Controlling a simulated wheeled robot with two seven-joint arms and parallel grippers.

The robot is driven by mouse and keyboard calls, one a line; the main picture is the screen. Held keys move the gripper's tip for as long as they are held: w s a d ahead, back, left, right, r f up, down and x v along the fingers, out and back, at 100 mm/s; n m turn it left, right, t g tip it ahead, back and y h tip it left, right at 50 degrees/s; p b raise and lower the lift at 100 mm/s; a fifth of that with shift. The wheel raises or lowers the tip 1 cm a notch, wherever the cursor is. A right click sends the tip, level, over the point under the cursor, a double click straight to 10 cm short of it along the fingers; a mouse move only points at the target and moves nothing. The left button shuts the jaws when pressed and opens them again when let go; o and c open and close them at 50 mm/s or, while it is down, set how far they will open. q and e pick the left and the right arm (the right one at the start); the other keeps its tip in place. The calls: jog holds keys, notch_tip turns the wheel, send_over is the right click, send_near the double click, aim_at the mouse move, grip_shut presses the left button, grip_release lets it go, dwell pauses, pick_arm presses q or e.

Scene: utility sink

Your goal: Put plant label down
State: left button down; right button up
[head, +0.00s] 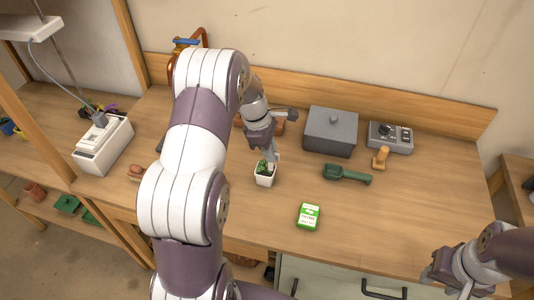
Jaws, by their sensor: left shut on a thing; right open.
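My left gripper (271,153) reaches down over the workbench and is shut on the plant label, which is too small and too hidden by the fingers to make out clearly. The fingertips are right at the top of a small white square pot (265,178) with a green plant (263,167) in it. I cannot tell whether the label touches the soil or the pot. My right gripper (457,292) is open at the bottom right, partly cut off by the picture's edge, away from the pot.
A green seed packet (308,216) lies in front of the pot. To the right are a green scoop (347,175), a wooden tool (380,157), a grey lidded box (331,132) and a grey control unit (390,137). The bench's (420,215) right front is clear.

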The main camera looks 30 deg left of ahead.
pick_arm(q)
jog(key=a+f, duration=0.1)
jog(key=f, duration=0.1)
jog(key=w+f+p, duration=0.1)
jog(key=f, duration=0.1)
jog(key=w+a+f, duration=0.1)
jog(key=f, duration=0.1)
jog(key=shift+w+a+f+p, duration=0.1)
jog(key=shift+w+a+p, duration=0.05)
jog(key=shift+a+p, duration=0.2)
jog(key=shift+w+f, duration=0.15)
pick_arm(e)
jog(key=shift+w+r, duration=0.25)
jog(key=shift+r, duration=0.6)
pick_arm(q)
jog(key=c, duration=1.2)
grip_release()
